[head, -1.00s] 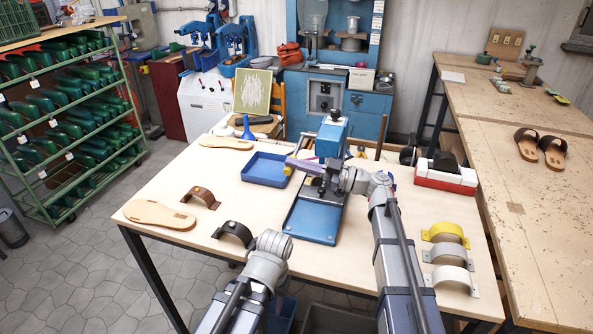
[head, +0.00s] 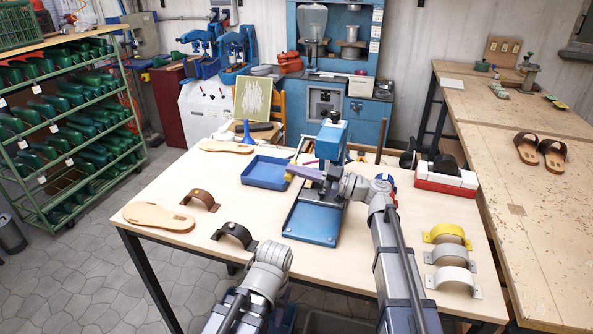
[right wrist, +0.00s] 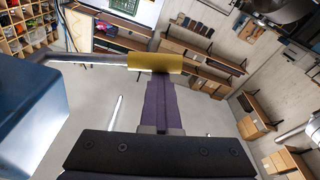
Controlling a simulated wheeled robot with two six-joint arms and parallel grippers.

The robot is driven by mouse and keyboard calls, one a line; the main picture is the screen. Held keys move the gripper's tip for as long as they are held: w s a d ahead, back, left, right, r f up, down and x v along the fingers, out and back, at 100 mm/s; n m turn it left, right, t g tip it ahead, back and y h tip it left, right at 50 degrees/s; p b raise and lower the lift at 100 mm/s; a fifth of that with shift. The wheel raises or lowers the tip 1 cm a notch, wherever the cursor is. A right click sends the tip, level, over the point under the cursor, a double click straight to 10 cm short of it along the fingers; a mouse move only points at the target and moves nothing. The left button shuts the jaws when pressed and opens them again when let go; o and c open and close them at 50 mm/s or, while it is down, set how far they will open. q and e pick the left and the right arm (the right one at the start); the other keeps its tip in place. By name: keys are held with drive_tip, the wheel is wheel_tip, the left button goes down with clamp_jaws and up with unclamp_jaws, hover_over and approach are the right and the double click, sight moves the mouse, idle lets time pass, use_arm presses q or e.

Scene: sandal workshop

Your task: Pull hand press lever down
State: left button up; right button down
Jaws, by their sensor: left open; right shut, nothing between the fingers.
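The blue hand press (head: 331,140) stands on the table with its blue base plate (head: 311,222) in front. Its lever shows in the right wrist view as a metal rod with a yellow handle (right wrist: 155,63). My right gripper (head: 296,171) reaches left across the front of the press. Its purple fingers (right wrist: 163,100) are shut and empty, with their tips at the handle; I cannot tell whether they touch it. My left gripper (head: 268,262) is low at the table's front edge, apart from the press. It is open, but its fingers are hard to make out.
A blue tray (head: 266,172) lies left of the press. Sandal soles (head: 158,216) and brown and black straps (head: 234,235) lie at the left. A red-and-white block (head: 446,179) and yellow and white straps (head: 447,234) are at the right.

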drive_tip(key=shift+f, duration=0.45)
wheel_tip(320, 180, up, 6)
drive_tip(key=s+f+p, duration=0.1)
drive_tip(key=p, duration=0.4)
drive_tip(key=b+v, duration=0.2)
drive_tip(key=v, duration=0.7)
drive_tip(key=shift+f, duration=0.15)
drive_tip(key=shift+s+a, duration=0.1)
drive_tip(key=shift+s, duration=0.05)
